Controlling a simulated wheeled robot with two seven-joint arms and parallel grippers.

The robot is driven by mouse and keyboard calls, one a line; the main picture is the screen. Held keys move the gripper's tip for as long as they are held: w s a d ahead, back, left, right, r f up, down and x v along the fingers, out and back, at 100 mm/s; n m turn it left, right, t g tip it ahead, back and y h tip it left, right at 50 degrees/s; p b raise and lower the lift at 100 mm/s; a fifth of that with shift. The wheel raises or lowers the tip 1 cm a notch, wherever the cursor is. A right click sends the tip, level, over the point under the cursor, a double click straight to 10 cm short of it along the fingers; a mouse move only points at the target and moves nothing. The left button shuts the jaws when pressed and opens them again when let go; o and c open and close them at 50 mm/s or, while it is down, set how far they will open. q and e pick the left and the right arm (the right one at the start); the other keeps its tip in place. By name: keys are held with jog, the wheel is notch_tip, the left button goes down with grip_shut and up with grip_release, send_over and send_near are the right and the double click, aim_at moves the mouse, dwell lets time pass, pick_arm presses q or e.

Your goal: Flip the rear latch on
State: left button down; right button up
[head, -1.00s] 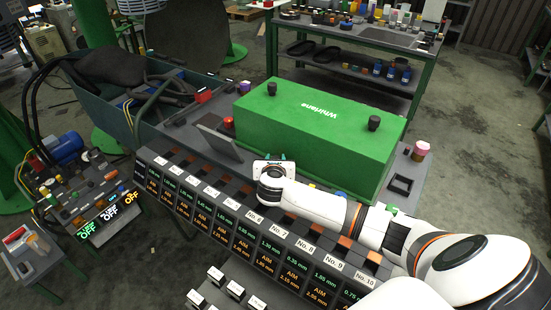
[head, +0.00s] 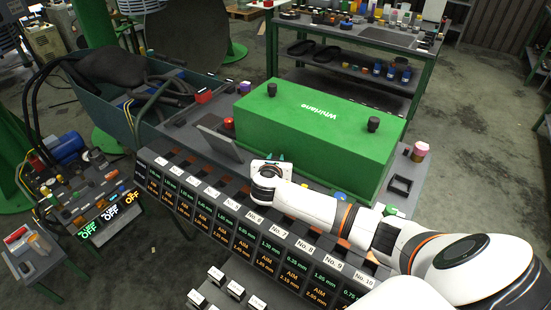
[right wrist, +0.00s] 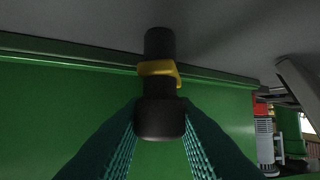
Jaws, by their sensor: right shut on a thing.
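The green Whirlane box (head: 310,125) stands on the grey bench; its green wall (right wrist: 60,110) fills much of the right wrist view. A black cylindrical latch handle (right wrist: 160,120) with a yellow collar (right wrist: 158,68) stands out against this wall. My right gripper (head: 275,158) is low at the front side of the box, its teal fingertips partly hidden behind its white body. In the right wrist view its two teal fingers lie on either side of the handle's near end, shut on it. The head view does not show this handle. My left gripper is not in view.
Two black knobs stand on the box's top, one at the left (head: 271,89) and one at the right (head: 374,123). A row of numbered displays (head: 245,240) runs along the bench front, under my right arm. A tilted grey panel (head: 220,142) stands left of the gripper.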

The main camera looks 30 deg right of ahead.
jog(key=shift+w+a+r+m+g+h+p, duration=0.1)
jog(key=shift+m+g+h+p, duration=0.6)
jog(key=shift+m+g, duration=0.5)
jog(key=shift+m+g+h, duration=0.8)
jog(key=shift+m+g, duration=0.4)
jog(key=shift+m+g+h+b, duration=0.65)
jog(key=shift+m+g, duration=0.95)
jog(key=shift+g, duration=0.2)
jog(key=o, duration=0.7)
